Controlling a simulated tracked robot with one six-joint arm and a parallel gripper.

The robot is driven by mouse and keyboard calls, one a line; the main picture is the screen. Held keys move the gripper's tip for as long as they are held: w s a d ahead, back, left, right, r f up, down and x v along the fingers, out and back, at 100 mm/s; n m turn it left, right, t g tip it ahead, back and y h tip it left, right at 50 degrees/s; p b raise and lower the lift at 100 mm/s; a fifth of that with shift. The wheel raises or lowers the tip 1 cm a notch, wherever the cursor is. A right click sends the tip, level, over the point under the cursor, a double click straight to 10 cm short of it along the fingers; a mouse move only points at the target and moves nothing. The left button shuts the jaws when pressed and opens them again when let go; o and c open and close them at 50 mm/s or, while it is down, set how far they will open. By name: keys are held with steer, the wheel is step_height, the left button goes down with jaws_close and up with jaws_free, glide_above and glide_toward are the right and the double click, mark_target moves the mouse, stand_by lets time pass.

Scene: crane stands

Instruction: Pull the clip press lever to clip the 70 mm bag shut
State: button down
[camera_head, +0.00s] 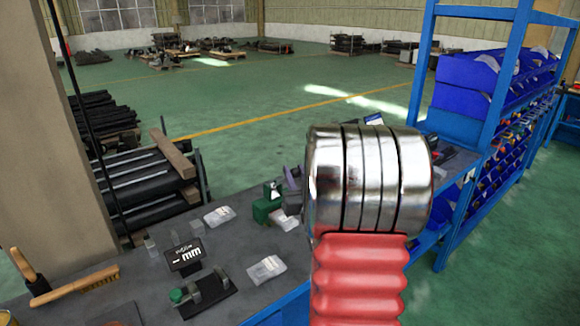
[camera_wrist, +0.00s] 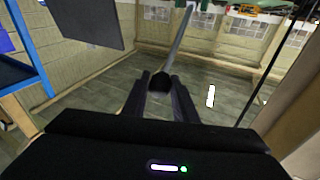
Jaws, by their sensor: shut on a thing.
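In the wrist view my gripper (camera_wrist: 161,84) is shut on the dark knob of the lever (camera_wrist: 178,45). The lever's grey rod runs up and slightly right from the fingers. In the head view my shiny arm and its red sleeve cover the middle, and my gripper and the lever cannot be made out. Clear bags lie on the bench: one at the middle (camera_head: 219,216), one nearer (camera_head: 267,268), and one (camera_head: 285,220) beside a green block (camera_head: 266,205). I cannot tell which is the 70 mm bag, or whether any is clipped.
A blue rack with bins (camera_head: 470,90) rises at the right. Stacked dark bars (camera_head: 150,190) lie beyond the bench.

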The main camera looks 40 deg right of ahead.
steer(key=shift+s+d+f, duration=0.15)
steer(key=shift+s+f, duration=0.45)
steer(key=shift+f, duration=0.05)
steer(key=c, duration=1.5)
jaws_free()
steer(key=shift+o, duration=0.2)
steer(key=shift+w, duration=0.1)
steer(key=shift+a, duration=0.2)
